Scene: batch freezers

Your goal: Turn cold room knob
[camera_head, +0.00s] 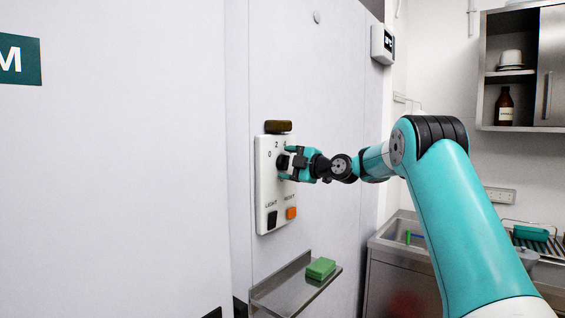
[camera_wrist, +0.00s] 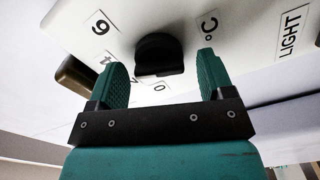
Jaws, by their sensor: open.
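The cold room knob (camera_wrist: 158,55) is a black round dial on a white control panel (camera_head: 264,190) fixed to the wall. Around it the wrist view shows number labels and a "°C" label. My gripper (camera_head: 287,164) is at the panel in the head view and partly covers the knob. In the wrist view my gripper (camera_wrist: 160,82) is open, with one teal finger to the left of the knob and one to the right. Gaps show between the fingers and the knob, so neither finger appears to touch it.
Below the knob are a black LIGHT switch (camera_head: 272,219) and an orange RESET button (camera_head: 291,213). A brown block-like part (camera_head: 278,127) sits at the panel's top. A metal shelf (camera_head: 285,291) with a green sponge (camera_head: 320,268) juts out below. A sink counter (camera_head: 385,247) stands right.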

